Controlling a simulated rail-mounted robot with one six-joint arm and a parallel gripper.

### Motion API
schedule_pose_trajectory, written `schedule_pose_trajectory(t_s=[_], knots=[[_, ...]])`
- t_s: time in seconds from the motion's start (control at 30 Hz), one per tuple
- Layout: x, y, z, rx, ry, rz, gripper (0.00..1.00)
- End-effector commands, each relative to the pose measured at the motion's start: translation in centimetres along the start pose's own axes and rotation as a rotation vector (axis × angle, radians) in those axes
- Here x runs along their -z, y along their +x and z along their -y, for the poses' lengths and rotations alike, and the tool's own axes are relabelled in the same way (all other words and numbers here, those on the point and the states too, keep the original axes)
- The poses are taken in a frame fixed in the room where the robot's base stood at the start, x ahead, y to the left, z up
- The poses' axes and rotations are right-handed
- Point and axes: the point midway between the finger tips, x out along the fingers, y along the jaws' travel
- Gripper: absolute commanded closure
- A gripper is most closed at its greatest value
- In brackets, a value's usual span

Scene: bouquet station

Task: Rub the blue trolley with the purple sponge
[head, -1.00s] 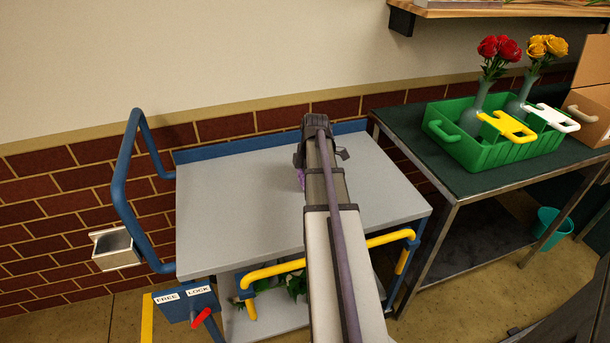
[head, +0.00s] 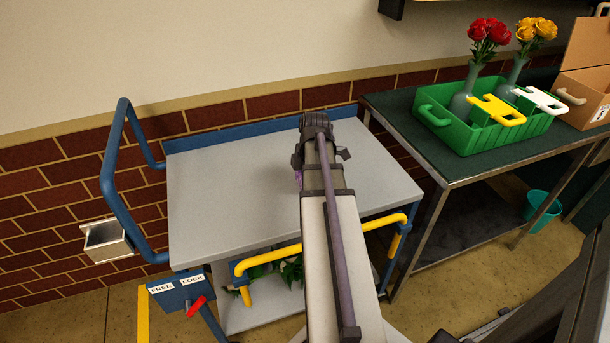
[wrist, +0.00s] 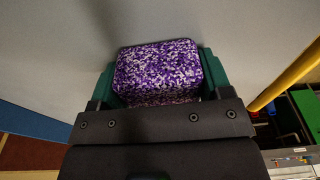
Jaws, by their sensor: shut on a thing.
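The blue trolley has a bare grey top (head: 225,195), a blue back edge and a blue push handle (head: 112,170) at its left. The purple sponge (wrist: 158,70), speckled with white, sits between the green fingers of my gripper (wrist: 157,75) in the wrist view. My gripper is shut on it. In the head view only a sliver of the sponge (head: 298,179) shows beside my arm, over the trolley top. The grey top lies right behind the sponge in the wrist view. I cannot tell whether they touch.
A yellow rail (head: 330,245) runs along the trolley's front. A red lever (head: 196,306) sits on the FREE/LOCK plate at the lower left. The dark table (head: 400,115) at right bears a green crate (head: 487,140) with vases of roses. The trolley top is clear.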

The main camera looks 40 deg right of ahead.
Motion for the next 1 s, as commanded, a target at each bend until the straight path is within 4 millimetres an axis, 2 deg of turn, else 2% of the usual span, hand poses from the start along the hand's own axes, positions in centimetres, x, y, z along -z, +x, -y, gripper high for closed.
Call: schedule_pose_trajectory(t_s=[0.3, 0.57, 0.83, 1.0], knots=[[0.0, 0.3, 3.5, 0.001, 0.002, 0.0, 0.47], [0.0, 0.4, 4.2, 0.004, 0.002, 0.0, 0.47], [0.1, 0.3, 7.1, 0.005, 0.002, 0.0, 0.47], [0.0, 0.3, 7.8, 0.005, 0.003, 0.0, 0.47]])
